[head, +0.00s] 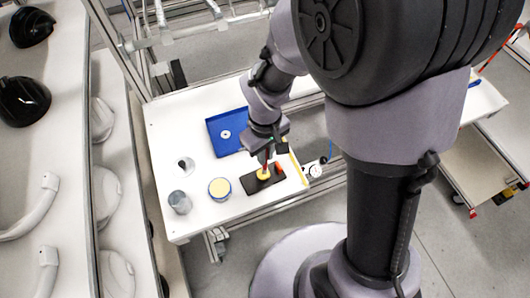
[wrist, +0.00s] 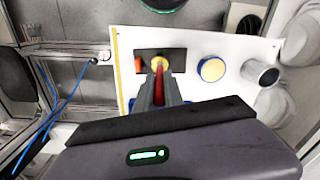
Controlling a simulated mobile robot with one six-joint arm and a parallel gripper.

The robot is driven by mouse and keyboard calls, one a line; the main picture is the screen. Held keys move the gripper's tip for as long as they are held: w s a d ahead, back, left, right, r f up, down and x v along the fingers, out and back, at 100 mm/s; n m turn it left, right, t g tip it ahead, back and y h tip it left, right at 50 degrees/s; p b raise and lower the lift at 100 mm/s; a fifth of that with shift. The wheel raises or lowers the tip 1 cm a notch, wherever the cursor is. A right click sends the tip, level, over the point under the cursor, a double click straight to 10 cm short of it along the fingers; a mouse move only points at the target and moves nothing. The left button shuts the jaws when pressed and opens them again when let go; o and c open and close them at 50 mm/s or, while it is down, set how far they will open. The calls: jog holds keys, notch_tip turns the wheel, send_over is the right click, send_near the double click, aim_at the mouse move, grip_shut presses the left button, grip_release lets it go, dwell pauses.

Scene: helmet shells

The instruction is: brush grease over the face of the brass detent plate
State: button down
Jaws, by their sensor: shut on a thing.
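The brass detent plate (head: 263,174) is a small yellow disc on a dark rectangular base (head: 251,186) on the white table. In the wrist view the disc (wrist: 160,62) lies straight ahead of my gripper. My gripper (head: 265,153) is above the plate, pointing down. It is shut on a brush with a red handle (wrist: 160,84), which also shows in the head view (head: 265,160). The brush's lower end meets the disc in the picture; I cannot tell whether it touches. The bristles are not clear. A tin with a yellow top and blue rim (head: 220,188), perhaps grease, stands left of the base.
An orange piece (head: 279,168) sits at the base's right end. A grey metal cup (head: 180,203) and a small clear item (head: 186,165) stand left. A blue tray (head: 218,124) holding a pale ring lies behind. A round gauge (head: 315,170) is at the right edge.

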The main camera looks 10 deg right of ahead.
jog(key=shift+f+b, duration=1.35)
jog(key=shift+f, duration=0.2)
jog(key=w, duration=0.2)
jog(key=shift+w, duration=0.3)
dwell(0.8)
jog(key=shift+a, duration=0.15)
jog(key=shift+s+a, duration=0.25)
jog(key=shift+s, duration=0.4)
jog(key=shift+s+a, duration=0.25)
jog(key=shift+s, duration=0.35)
